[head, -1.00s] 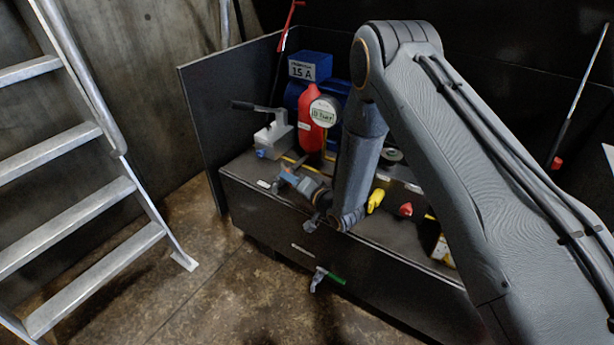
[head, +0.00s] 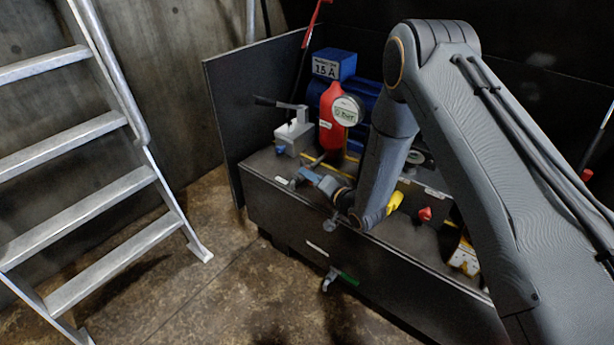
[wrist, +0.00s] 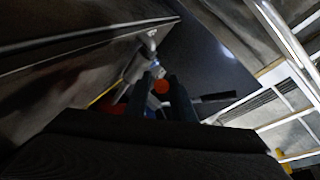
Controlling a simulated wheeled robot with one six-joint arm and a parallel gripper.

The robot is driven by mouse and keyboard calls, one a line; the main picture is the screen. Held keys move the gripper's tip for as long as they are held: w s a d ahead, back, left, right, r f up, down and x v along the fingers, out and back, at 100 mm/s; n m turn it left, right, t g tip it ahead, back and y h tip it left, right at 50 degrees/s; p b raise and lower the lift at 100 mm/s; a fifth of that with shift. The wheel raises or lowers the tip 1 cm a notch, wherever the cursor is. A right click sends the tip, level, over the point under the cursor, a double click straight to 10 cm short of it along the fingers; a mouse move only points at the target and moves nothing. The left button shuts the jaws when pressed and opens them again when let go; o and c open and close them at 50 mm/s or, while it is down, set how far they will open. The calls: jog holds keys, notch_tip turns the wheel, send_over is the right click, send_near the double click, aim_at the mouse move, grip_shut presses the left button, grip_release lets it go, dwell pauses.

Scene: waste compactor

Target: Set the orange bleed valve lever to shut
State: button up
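My gripper (head: 302,177) is low over the front left part of the black power unit (head: 395,250), in front of the red cylinder. In the wrist view my gripper (wrist: 163,82) has two dark fingers standing apart. A round orange piece (wrist: 161,87) shows between them, perhaps the end of the bleed valve lever. I cannot tell whether the fingers touch it. The lever's full shape and angle are not visible in either view. A grey metal fitting (wrist: 140,65) is beside the left finger.
A red cylinder (head: 331,120) with a round gauge, a grey hand pump (head: 294,132) with a black handle and a blue motor (head: 365,100) stand behind my gripper. A green-handled valve (head: 347,279) is on the front. A metal ladder (head: 95,195) stands left, with open floor between.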

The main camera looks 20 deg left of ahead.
jog(key=v, duration=0.7)
jog(key=shift+r, duration=0.1)
